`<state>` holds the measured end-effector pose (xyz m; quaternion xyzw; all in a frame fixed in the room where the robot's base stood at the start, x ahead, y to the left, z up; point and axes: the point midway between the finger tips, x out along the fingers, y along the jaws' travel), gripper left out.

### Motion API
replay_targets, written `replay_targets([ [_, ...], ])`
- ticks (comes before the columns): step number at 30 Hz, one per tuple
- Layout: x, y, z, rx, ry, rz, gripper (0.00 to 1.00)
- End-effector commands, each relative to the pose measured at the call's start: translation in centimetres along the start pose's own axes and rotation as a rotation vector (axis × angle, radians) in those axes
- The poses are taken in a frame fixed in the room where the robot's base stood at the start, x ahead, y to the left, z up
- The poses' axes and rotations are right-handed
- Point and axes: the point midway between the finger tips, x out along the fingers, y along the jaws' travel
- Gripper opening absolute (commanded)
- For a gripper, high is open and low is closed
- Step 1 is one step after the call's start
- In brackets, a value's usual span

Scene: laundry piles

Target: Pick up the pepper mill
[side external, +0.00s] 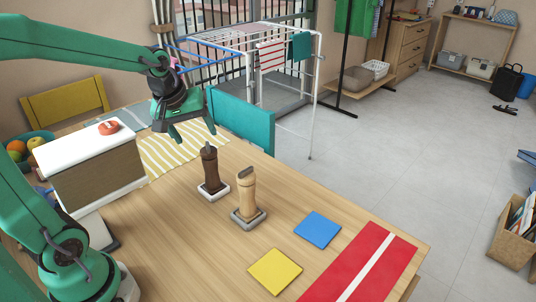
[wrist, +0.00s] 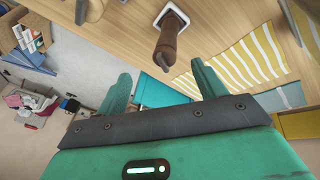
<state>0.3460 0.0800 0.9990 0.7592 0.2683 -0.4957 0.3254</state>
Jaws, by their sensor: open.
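Two mills stand upright on the wooden table. The dark brown mill (side external: 209,168) is on a small white square base, and the light wood mill (side external: 247,193) is on a grey square base in front and to the right of it. I cannot tell which one is meant as the pepper mill. My gripper (side external: 193,130) is open and empty, above and slightly behind the dark mill in the side view. In the wrist view, the dark mill (wrist: 167,45) shows ahead of and between the spread fingers (wrist: 162,84), not touching them. The light mill (wrist: 94,9) is cut off at the top edge.
A white-topped box (side external: 98,160) with a red item on it stands at the left, near a fruit bowl (side external: 27,143). A yellow striped cloth (side external: 178,150) lies behind the mills. Blue (side external: 318,229) and yellow (side external: 275,271) squares and a red runner (side external: 350,280) lie right.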

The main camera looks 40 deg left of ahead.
Motion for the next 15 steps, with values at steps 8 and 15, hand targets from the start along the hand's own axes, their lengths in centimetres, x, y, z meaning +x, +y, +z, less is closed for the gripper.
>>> replay_targets([
  [8,2.4,-0.3,-2.4,-0.166,-0.006,-0.026,0.70],
  [15,2.7,-0.3,-2.5,-0.178,-0.005,-0.027,0.70],
])
